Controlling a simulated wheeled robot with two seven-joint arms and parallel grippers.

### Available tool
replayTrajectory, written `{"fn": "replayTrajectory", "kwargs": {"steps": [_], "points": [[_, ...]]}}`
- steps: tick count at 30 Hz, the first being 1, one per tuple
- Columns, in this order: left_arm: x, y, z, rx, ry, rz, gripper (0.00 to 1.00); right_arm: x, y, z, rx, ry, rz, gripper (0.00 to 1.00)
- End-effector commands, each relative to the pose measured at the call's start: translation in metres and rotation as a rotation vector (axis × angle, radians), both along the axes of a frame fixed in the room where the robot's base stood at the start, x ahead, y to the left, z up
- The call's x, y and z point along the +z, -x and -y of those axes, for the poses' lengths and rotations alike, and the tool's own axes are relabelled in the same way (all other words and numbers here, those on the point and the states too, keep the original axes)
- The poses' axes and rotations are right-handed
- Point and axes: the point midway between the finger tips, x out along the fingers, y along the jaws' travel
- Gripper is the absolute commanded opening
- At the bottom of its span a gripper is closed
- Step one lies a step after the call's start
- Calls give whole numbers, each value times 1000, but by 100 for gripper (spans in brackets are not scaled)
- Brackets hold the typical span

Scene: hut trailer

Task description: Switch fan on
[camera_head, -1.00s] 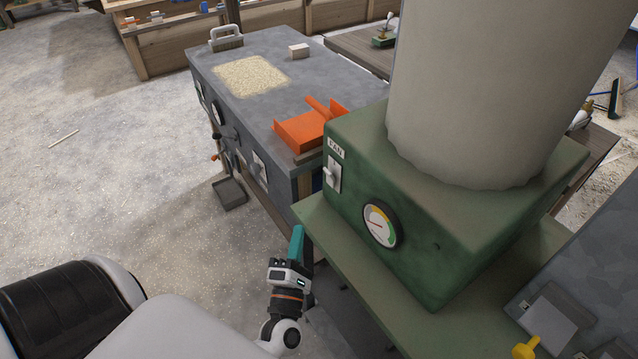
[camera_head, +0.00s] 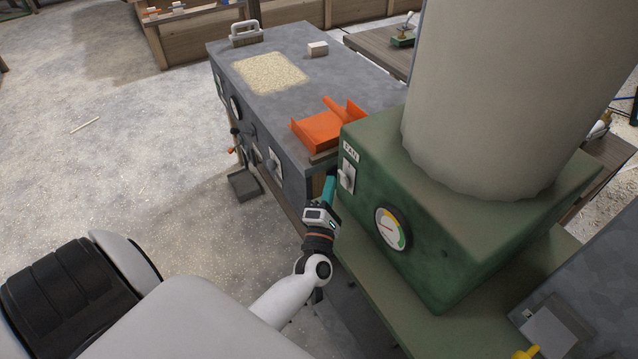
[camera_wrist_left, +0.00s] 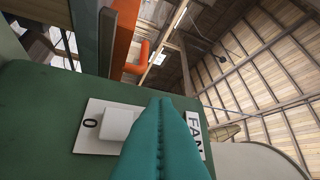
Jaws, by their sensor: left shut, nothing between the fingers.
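The fan switch (camera_head: 347,176) is a white rocker or lever on a pale plate on the left face of the green fan housing (camera_head: 420,240), below a FAN label (camera_head: 350,152). In the left wrist view the switch (camera_wrist_left: 118,124) is a white block beside a "0" mark, and the FAN label (camera_wrist_left: 195,134) is on the other side. My left gripper (camera_head: 330,186) is shut and empty, its teal fingers pointing up just left of the switch. In the wrist view the fingers (camera_wrist_left: 166,138) cover part of the plate beside the block; I cannot tell whether they touch. My right gripper is not in view.
A round gauge (camera_head: 392,228) is on the housing front, and a wide pale cylinder (camera_head: 490,100) rises above. A grey workbench (camera_head: 290,110) with an orange tray (camera_head: 318,131), a brush and a small block stands behind. A green ledge (camera_head: 400,300) juts out below the housing.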

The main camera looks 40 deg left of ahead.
Motion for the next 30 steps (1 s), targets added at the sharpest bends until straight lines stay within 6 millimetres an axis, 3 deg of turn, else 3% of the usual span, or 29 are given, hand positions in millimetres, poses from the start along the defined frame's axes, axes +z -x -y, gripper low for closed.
{"fn": "replayTrajectory", "kwargs": {"steps": [16, 23, 25, 30], "points": [[5, -9, 5, 0, -2, -4, 0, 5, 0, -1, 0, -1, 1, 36], [20, -16, 7, 1, -38, -98, 0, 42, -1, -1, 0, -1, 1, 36], [10, -16, 7, 1, -40, -97, 0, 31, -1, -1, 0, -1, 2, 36], [10, -16, 7, 1, -40, -96, 0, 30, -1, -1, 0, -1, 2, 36]]}}
